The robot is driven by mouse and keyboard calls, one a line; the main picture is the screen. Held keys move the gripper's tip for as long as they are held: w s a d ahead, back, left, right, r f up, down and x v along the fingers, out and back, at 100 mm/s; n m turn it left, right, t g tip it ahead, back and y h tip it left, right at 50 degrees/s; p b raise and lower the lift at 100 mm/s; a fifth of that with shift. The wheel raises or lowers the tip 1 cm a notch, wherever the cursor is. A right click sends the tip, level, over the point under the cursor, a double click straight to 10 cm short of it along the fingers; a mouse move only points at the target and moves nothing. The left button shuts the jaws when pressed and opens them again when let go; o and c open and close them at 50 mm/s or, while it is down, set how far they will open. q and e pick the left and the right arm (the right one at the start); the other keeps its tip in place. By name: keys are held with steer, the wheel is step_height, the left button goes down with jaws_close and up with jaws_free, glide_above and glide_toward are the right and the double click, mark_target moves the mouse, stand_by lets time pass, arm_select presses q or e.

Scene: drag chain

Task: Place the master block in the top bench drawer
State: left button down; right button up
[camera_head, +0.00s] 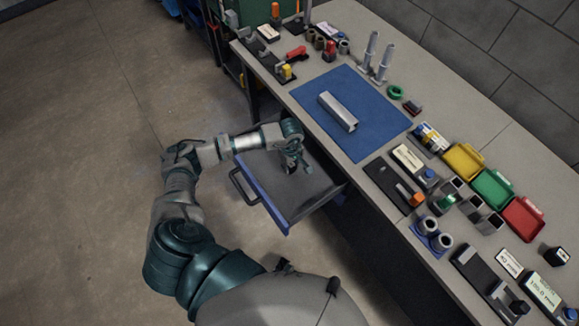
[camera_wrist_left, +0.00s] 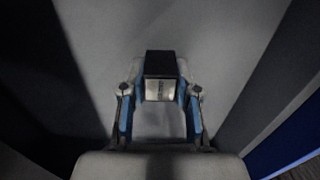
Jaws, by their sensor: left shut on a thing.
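The top bench drawer (camera_head: 308,203) is pulled out from under the bench, with a blue front and a dark handle. My left gripper (camera_head: 295,168) is over the inside of the drawer, pointing down. In the left wrist view my left gripper (camera_wrist_left: 160,108) is shut on the master block (camera_wrist_left: 160,76), a small block with a black top part and a pale metallic face. The grey drawer floor shows behind it. I cannot tell whether the block touches the floor. In the head view the block is mostly hidden by the gripper. My right gripper is not in view.
The bench top holds a blue mat (camera_head: 362,143) with a silver metal bar (camera_head: 338,111). Yellow (camera_head: 463,161), green (camera_head: 493,189) and red (camera_head: 523,218) trays stand at the right, among several small parts and holders. The floor left of the drawer is clear.

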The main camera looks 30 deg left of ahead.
mark_target(293, 165)
arm_select(q)
steer(key=shift+d+f, duration=0.35)
steer(key=shift+f, duration=0.25)
steer(key=shift+d+f, duration=0.1)
steer(key=shift+d, duration=0.25)
steer(key=shift+a, duration=0.2)
steer(key=c, duration=1.2)
jaws_free()
steer(key=shift+a+f, duration=0.15)
steer(key=shift+a, duration=0.15)
steer(key=o, duration=0.4)
steer(key=shift+a, duration=0.2)
steer(key=shift+c, duration=0.2)
steer(key=shift+a+f, duration=0.1)
steer(key=shift+a, duration=0.05)
steer(key=shift+d, duration=0.35)
steer(key=shift+d+r, duration=0.15)
steer(key=shift+r, duration=0.3)
step_height(293, 165, up, 5)
steer(key=shift+d+r, duration=0.15)
steer(key=r, duration=0.2)
steer(key=a+r, duration=0.1)
steer(key=r, duration=0.2)
steer(key=shift+r, duration=0.2)
steer(key=shift+d+r, duration=0.1)
steer(key=shift+r, duration=0.3)
steer(key=shift+d, duration=0.25)
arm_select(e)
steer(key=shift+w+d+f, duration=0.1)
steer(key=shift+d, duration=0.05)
